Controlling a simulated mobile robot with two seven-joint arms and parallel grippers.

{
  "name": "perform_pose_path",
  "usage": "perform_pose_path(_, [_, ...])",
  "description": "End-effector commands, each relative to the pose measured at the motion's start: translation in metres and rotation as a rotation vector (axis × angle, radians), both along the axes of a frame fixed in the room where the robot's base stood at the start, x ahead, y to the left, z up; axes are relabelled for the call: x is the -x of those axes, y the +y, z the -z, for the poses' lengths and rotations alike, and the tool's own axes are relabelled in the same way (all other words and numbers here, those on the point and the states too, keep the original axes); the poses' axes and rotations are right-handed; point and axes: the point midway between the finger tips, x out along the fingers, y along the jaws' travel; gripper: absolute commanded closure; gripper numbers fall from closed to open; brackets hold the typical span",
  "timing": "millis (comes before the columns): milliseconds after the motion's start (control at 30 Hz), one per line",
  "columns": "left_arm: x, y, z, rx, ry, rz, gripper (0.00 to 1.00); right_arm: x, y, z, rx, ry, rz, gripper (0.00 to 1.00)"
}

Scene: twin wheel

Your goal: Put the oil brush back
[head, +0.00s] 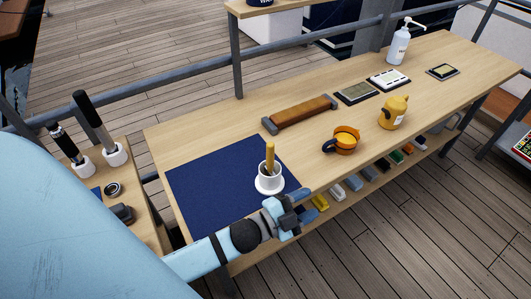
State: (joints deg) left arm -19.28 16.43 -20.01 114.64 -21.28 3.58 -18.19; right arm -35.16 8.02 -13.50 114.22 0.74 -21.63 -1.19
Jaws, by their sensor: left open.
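A brush-like tool with a yellow handle (270,157), probably the oil brush, stands upright in a white cup (269,172). Its lower end is hidden inside the cup. The cup stands on a white round base (263,189) at the right side of the dark blue mat (213,184). My left gripper (311,199) is open and empty, just to the right and front of the cup near the table's front edge. It is apart from the handle. My right gripper is not in view.
An orange cup (345,140), a yellow jug (394,112), a brown roll on a rack (300,113) and a pump bottle (399,46) stand farther right. Two black-handled tools in white holders (115,155) stand on the left side table. Small coloured items line a lower shelf.

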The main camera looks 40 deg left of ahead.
Motion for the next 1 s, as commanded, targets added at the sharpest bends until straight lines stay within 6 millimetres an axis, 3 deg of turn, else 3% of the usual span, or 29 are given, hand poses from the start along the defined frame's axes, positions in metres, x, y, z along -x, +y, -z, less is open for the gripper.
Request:
perform_pose_path(33, [0.018, 0.009, 0.034, 0.116, 0.190, -0.075, 0.51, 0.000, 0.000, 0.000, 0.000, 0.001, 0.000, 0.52])
perform_pose_path(133, [0.056, 0.024, 0.090, 0.321, 0.513, -0.210, 0.51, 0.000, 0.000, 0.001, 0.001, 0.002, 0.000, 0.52])
perform_pose_path(200, [0.081, 0.029, 0.118, 0.426, 0.677, -0.282, 0.51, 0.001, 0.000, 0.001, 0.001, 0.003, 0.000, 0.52])
perform_pose_path(333, [0.111, 0.032, 0.144, 0.537, 0.846, -0.359, 0.51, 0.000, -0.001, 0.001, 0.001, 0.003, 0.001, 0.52])
perform_pose_path(733, [0.116, 0.032, 0.144, 0.559, 0.880, -0.374, 0.51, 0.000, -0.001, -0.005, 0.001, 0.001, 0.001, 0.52])
perform_pose_path(1000, [0.116, 0.034, 0.087, 0.558, 0.875, -0.379, 0.51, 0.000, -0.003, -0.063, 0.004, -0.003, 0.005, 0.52])
